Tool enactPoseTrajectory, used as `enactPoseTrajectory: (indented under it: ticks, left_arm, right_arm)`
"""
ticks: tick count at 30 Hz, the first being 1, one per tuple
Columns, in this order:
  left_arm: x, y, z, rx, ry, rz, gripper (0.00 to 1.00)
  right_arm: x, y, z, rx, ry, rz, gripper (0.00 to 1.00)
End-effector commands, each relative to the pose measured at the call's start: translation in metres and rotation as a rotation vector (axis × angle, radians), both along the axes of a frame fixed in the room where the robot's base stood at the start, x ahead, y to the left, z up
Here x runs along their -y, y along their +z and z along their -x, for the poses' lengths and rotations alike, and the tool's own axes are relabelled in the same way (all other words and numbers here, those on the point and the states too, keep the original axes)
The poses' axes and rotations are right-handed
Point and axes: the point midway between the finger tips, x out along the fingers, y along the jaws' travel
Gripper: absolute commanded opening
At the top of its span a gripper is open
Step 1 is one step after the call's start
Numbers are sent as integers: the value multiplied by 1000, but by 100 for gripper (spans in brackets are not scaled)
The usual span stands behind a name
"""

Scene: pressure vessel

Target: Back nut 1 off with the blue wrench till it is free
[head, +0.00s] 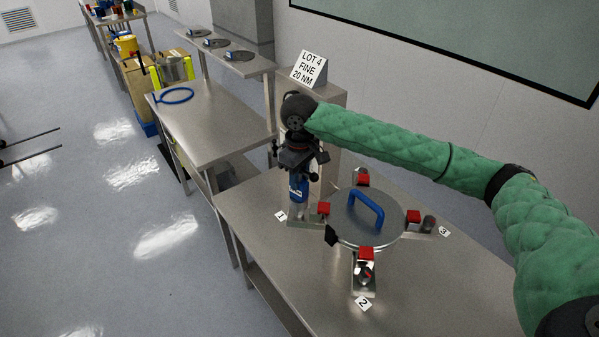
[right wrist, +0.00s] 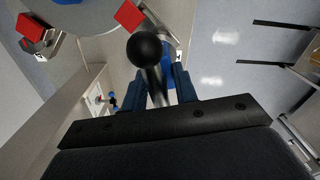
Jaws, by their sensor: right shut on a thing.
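My right gripper (head: 299,172) is over the station by label 1 (head: 281,215), at the left of the vessel. It is shut on the blue wrench (head: 298,190), which stands roughly upright below it. Nut 1 is hidden under the wrench, so I cannot tell how they engage. In the right wrist view, a black ball knob on a metal rod (right wrist: 145,50) shows between the two blue fingers of the gripper (right wrist: 160,78). The vessel's round metal lid (head: 347,228) has a blue handle (head: 366,208). My left gripper is not in view.
Several red clamp blocks (head: 367,253) ring the lid. Labels 2 (head: 362,303) and 3 (head: 444,231) lie on the steel table (head: 300,285). A "LOT 4 FINE 20 NM" sign (head: 309,70) stands behind.

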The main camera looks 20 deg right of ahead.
Motion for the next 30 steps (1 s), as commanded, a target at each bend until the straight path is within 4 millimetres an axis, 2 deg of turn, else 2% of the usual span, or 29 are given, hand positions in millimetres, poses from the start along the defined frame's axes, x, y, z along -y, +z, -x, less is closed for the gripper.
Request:
enactPoseTrajectory:
  ticks: [15,30]
  left_arm:
    - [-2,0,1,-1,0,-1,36]
    - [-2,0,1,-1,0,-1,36]
  right_arm:
    - [0,-23,0,2,-1,-1,0]
    - [0,-28,0,2,0,0,0]
